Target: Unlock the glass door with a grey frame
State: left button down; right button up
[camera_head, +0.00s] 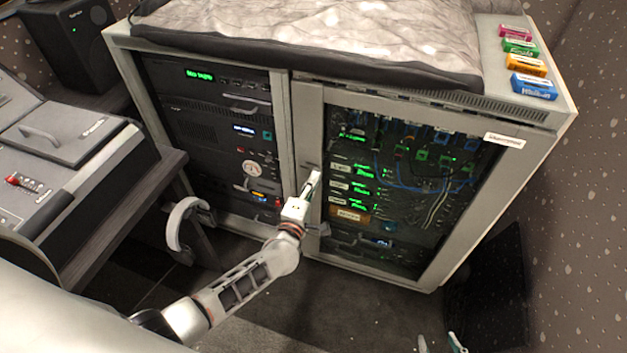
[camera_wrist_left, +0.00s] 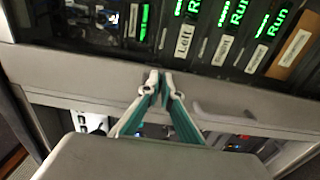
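The glass door (camera_head: 384,240) with a grey frame (camera_head: 309,125) fronts the right half of the rack cabinet and looks closed. My left gripper (camera_head: 313,183) is at the door's left frame bar, above a grey handle (camera_head: 320,229). In the left wrist view the fingertips (camera_wrist_left: 162,82) meet over the grey bar (camera_wrist_left: 75,80). A small dark part, perhaps the lock, shows beside the tips; whether anything thin is between them cannot be made out. The handle (camera_wrist_left: 224,112) lies to their right there. My right gripper (camera_head: 438,344) shows only its separated fingertips at the bottom edge.
Racked units with green lights stand behind the glass. Another rack bay (camera_head: 205,110) is left of the door. A console desk (camera_head: 70,170) stands at the left. Colored boxes (camera_head: 534,87) lie on the cabinet top. Dark floor (camera_head: 340,310) before the door is clear.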

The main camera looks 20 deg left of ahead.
dwell(0.3)
pick_arm(q)
jog(key=c, duration=2.3)
grip_release()
pick_arm(e)
jog(key=shift+w+r, duration=0.2)
jog(key=shift+r, duration=0.1)
jog(key=shift+w, duration=0.1)
pick_arm(q)
jog(key=s, duration=1.2)
jog(key=shift+a, duration=0.2)
pick_arm(e)
jog(key=shift+f, duration=0.1)
